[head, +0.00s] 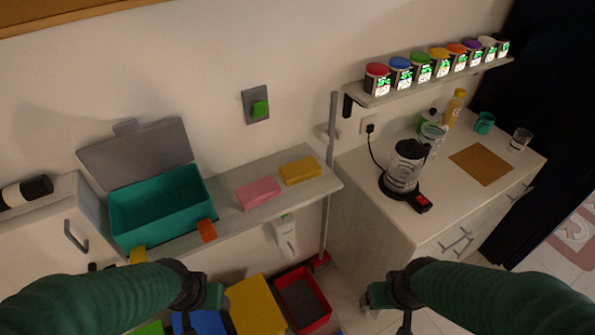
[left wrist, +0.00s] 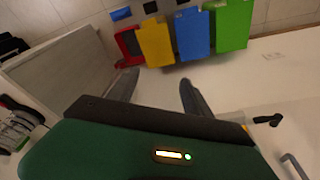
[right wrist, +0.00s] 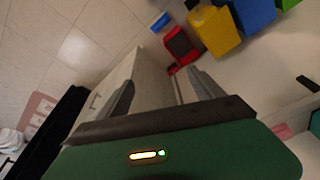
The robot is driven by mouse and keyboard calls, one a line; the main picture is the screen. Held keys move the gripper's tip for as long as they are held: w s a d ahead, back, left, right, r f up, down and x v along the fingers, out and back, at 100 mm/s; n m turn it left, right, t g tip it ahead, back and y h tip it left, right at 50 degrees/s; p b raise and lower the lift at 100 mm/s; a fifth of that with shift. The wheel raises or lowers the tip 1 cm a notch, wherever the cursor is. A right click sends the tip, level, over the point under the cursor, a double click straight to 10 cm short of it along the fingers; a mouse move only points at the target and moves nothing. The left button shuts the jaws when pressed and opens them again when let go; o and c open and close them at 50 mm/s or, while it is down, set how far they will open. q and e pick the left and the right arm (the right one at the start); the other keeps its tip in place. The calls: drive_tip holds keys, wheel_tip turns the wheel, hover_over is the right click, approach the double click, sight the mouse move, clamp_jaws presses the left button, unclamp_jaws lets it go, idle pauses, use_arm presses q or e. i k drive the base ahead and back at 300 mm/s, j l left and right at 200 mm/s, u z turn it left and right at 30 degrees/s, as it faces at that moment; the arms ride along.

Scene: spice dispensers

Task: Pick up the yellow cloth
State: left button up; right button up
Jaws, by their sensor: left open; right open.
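The yellow cloth (head: 300,170) is a folded block lying on the grey wall shelf (head: 262,213), near its right end, in the head view. A pink cloth (head: 258,192) lies just left of it, a small gap apart. My left gripper (head: 216,297) is open and empty, low in front of the shelf and apart from the cloth. Its fingers also show open in the left wrist view (left wrist: 156,88). My right gripper (head: 372,297) is open and empty, low in front of the counter. Its fingers show open in the right wrist view (right wrist: 158,88). Neither wrist view clearly shows the yellow cloth.
A teal open box (head: 160,212) stands left on the shelf. An upright pole (head: 329,190) stands by the shelf's right end. A white counter (head: 440,215) with a kettle (head: 405,165) is at right. Yellow (head: 257,305) and red (head: 302,300) bins stand below.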

sight(307, 169)
drive_tip(key=i+l+u, duration=0.15)
drive_tip(key=l+u, duration=0.2)
drive_tip(key=l, duration=0.2)
drive_tip(key=i+l+u, duration=0.15)
drive_tip(key=l+u, duration=0.25)
drive_tip(key=l, duration=0.15)
drive_tip(key=l+u, duration=0.35)
drive_tip(key=l, duration=0.2)
drive_tip(key=i+l+u, duration=0.2)
drive_tip(key=k+l, duration=0.05)
drive_tip(key=k, duration=0.05)
